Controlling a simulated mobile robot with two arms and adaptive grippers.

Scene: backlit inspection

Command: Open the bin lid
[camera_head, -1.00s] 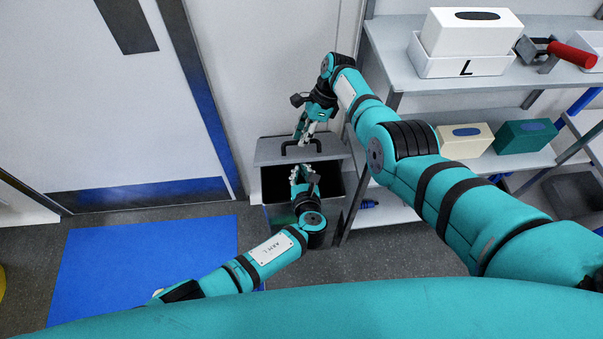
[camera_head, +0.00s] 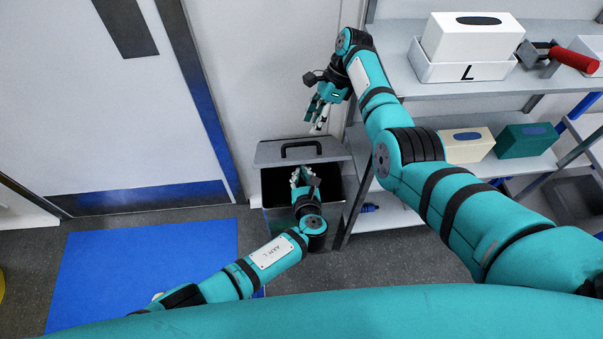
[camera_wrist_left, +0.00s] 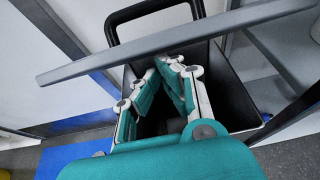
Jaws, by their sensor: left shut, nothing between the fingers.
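The grey bin (camera_head: 338,192) stands against the wall, with its dark inside showing. Its lid (camera_head: 272,155) is raised at the back, with a black handle (camera_head: 301,145) on it. In the left wrist view the lid's edge (camera_wrist_left: 100,67) crosses above the bin's opening, with the handle (camera_wrist_left: 113,32) behind it. My left gripper (camera_head: 301,174) is over the opening, just in front of the lid, shut and empty; contact with the lid is unclear. Its fingers also show in the left wrist view (camera_wrist_left: 166,66). My right gripper (camera_head: 317,118) is above and right of the handle, apart from it, open and empty.
A shelf unit (camera_head: 400,83) with boxes, a red-handled tool (camera_head: 575,57) and a teal box (camera_head: 525,140) stands close right of the bin. A door (camera_head: 100,90) is at left. The blue floor mat (camera_head: 140,265) is clear in its middle.

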